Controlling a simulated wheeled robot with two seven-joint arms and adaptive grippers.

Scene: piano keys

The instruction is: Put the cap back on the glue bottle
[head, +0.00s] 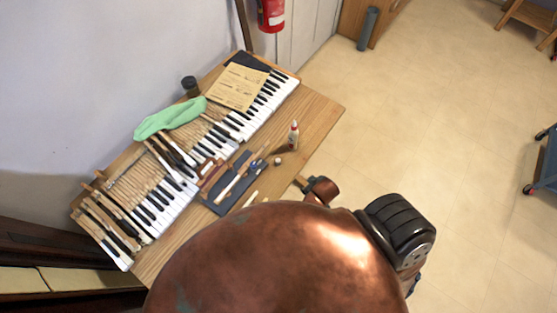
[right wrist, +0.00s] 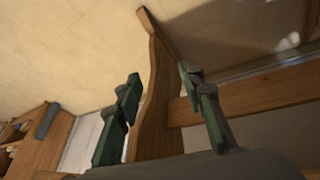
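A bit of one of my arms (head: 320,189) shows beside the table's right edge in the head view. My left gripper cannot be made out.
Piano keys (head: 160,205) run along the wooden table (head: 318,112), with a green cloth (head: 170,118), a paper sheet (head: 238,86) and a dark jar (head: 190,86). A dark mat (head: 226,205) with tools lies left of the bottle. The table's right corner is bare.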

